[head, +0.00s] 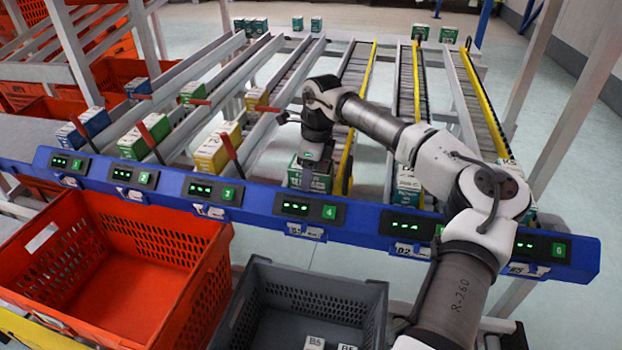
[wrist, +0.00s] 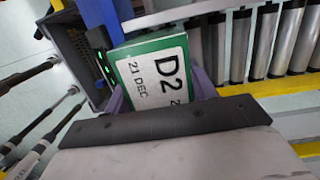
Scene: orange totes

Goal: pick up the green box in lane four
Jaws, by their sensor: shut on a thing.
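The green box (head: 295,173) with a white label stands at the front end of lane four, just behind the blue rail with the "4" display (head: 310,209). Its top also shows in the wrist view (wrist: 150,80), reading "D2" and "21 DEC". My gripper (head: 313,172) comes down over it from above. In the wrist view my gripper (wrist: 160,90) has its purple fingers on both sides of the box, shut on it. The arm and gripper hide part of the box in the head view. I cannot tell whether the box still touches the rollers.
An orange tote (head: 213,262) and a grey tote (head: 378,290) with a few white-labelled items stand in front of the blue rail. Other lanes hold blue, green and yellow boxes, including a yellow box (head: 212,155) in lane three. Yellow dividers (head: 362,110) run beside the rollers.

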